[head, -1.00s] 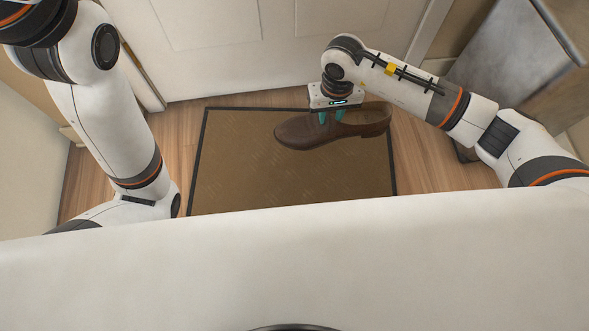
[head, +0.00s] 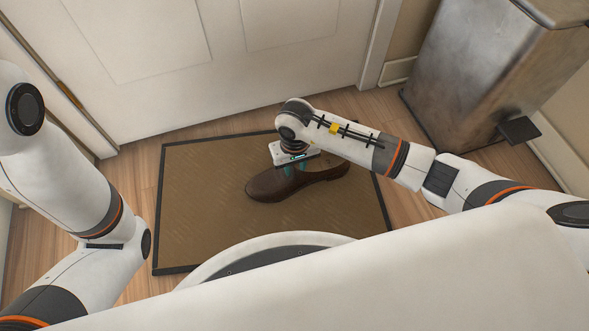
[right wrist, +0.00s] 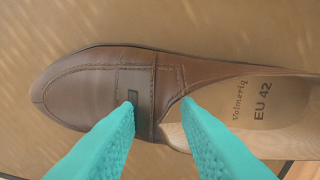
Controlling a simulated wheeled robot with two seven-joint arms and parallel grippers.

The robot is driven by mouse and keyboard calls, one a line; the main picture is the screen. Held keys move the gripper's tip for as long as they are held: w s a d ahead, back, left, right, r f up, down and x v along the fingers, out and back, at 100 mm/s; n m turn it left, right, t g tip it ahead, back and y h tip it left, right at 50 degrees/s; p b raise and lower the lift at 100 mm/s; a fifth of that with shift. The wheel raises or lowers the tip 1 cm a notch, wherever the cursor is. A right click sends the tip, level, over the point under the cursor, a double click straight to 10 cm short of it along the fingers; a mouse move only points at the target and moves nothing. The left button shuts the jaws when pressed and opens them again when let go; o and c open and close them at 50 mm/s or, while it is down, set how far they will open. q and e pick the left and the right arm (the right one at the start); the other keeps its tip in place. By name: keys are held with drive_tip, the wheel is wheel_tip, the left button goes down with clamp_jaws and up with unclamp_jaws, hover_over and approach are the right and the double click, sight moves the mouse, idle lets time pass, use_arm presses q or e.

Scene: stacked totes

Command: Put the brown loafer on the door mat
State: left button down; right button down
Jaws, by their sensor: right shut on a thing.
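The brown loafer (head: 268,186) is in my right gripper (head: 294,169), over the right part of the door mat (head: 205,220). Its toe points left and its heel right. I cannot tell whether its sole touches the mat. In the right wrist view, the teal fingers of my right gripper (right wrist: 158,106) are at the loafer's upper (right wrist: 90,85), near the strap and the front of the opening. The insole reads "EU 42". The mat is brown with a black border, and my own body hides part of its near edge. My left arm shows, but its gripper does not.
A white door (head: 200,60) stands behind the mat. A grey metal bin (head: 470,70) with a pedal (head: 519,131) stands at the back right. Wood floor (head: 135,185) shows around the mat. The left part of the mat is bare.

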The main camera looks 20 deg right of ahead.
sight(295, 167)
drive_tip(key=shift+w+r, duration=0.1)
drive_tip(key=shift+r, duration=0.05)
drive_tip(key=c, duration=1.5)
unclamp_jaws()
drive_tip(key=shift+f, duration=0.2)
drive_tip(key=o, duration=0.4)
drive_tip(key=shift+r, duration=0.15)
wheel_tip(295, 167, up, 12)
drive_tip(key=p, duration=0.7)
drive_tip(key=shift+p, duration=0.35)
